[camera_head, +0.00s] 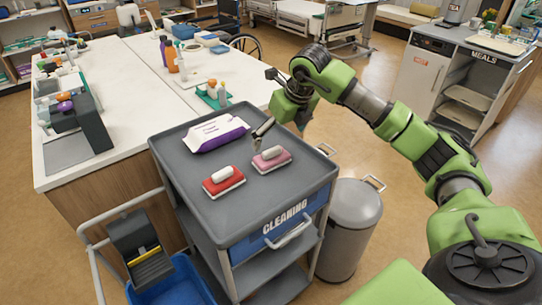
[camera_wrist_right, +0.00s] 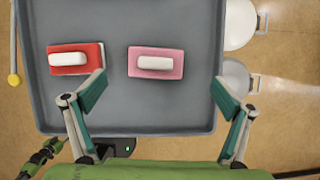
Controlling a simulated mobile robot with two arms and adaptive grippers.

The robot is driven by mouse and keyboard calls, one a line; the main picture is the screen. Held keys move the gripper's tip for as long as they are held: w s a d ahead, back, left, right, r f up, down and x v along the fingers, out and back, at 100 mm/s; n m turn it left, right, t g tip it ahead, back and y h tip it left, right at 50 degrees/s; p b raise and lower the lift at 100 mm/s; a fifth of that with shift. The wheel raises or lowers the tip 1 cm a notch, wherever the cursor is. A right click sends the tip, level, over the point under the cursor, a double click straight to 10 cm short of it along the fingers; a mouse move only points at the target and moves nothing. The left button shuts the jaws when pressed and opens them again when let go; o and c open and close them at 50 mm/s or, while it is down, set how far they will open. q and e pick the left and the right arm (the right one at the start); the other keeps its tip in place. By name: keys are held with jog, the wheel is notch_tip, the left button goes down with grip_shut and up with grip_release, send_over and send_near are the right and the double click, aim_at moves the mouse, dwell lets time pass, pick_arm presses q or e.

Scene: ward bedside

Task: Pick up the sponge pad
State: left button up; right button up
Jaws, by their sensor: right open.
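Two pads with white handle-like tops lie on the grey top of the cleaning cart (camera_head: 185,151). The red pad (camera_head: 211,187) is on the left and the pink pad (camera_head: 262,165) is to its right. Both also show in the wrist view, the red pad (camera_wrist_right: 95,52) left and the pink pad (camera_wrist_right: 172,71) near the middle. I cannot tell which one is the sponge pad. My right gripper (camera_head: 283,129) is open and empty above the cart's far right side. In the wrist view its spread fingers (camera_wrist_right: 158,96) frame the pink pad, apart from it. My left gripper is not in view.
A purple and white wipes pack (camera_head: 217,134) lies behind the pads on the cart. A grey bin (camera_head: 352,215) stands right of the cart. A long white counter (camera_head: 130,95) with bottles and trays is behind left. The cart's front top is clear.

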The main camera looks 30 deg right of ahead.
aim_at(273, 151)
jog(key=x, duration=0.2)
jog(key=shift+w+f, duration=0.15)
jog(key=shift+f, duration=0.15)
jog(key=shift+w+f, duration=0.15)
jog(key=shift+f, duration=0.1)
jog(key=f+p, duration=0.1)
jog(key=a+f+p, duration=0.1)
jog(key=shift+w+f, duration=0.1)
jog(key=shift+f, duration=0.3)
jog(key=shift+x, duration=1)
jog(key=shift+w+d+f, duration=0.1)
jog(key=shift+w+f, duration=0.05)
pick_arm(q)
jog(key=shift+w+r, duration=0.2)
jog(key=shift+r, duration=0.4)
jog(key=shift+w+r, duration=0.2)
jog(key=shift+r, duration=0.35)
pick_arm(e)
jog(key=c, duration=1.3)
